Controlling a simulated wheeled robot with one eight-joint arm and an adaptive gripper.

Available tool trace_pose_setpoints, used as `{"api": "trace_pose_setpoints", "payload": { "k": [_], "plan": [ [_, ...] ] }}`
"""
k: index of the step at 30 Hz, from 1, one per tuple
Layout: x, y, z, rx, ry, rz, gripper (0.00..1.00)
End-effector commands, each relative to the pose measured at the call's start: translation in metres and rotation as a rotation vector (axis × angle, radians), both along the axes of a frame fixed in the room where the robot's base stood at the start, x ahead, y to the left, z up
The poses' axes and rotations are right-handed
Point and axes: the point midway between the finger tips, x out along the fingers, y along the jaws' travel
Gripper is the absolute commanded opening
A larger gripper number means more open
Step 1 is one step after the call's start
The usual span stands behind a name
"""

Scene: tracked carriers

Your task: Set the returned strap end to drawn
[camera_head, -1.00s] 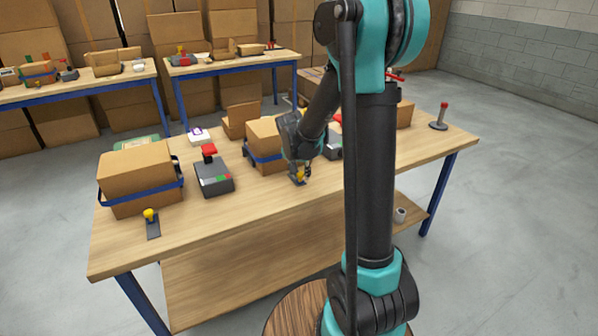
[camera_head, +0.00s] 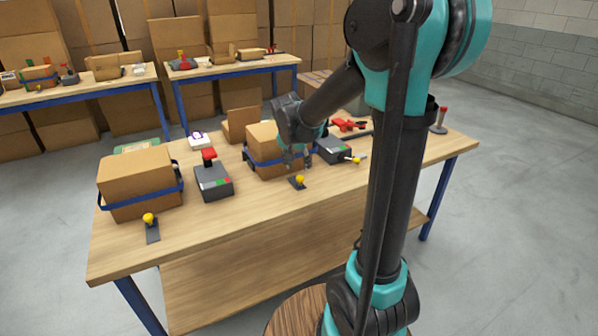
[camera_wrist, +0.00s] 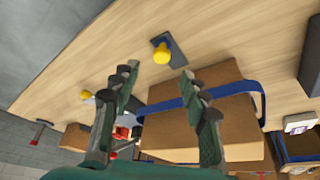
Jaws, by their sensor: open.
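A cardboard box with a blue strap (camera_head: 264,160) sits mid-table; the box (camera_wrist: 222,118) and its strap (camera_wrist: 238,88) also show in the wrist view. In front of it is a yellow knob (camera_head: 300,180) on a small dark plate, seen in the wrist view as a knob (camera_wrist: 162,55) just beyond my fingertips. My gripper (camera_head: 297,163) is open and empty, above and behind this knob, close to the box's right side. Its spread fingers (camera_wrist: 156,78) show in the wrist view. A second strapped box (camera_head: 138,180) stands at left, with a yellow knob (camera_head: 149,218) on a plate before it.
A grey device with a red top (camera_head: 213,181) stands between the boxes. Another grey device (camera_head: 333,149) is right of my gripper, with a yellow knob (camera_head: 357,160) beside it. A red-tipped post (camera_head: 441,118) stands at the far right.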

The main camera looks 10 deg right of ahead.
Motion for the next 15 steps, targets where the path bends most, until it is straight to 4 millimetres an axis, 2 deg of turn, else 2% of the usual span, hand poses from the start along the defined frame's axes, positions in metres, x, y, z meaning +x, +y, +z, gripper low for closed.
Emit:
{"api": "trace_pose_setpoints", "payload": {
  "k": [6,15],
  "plan": [
    [-0.011,0.005,0.027,0.0,0.0,-0.001,0.45],
    [-0.014,0.007,0.037,0.0,0.0,-0.001,0.45]
  ]
}}
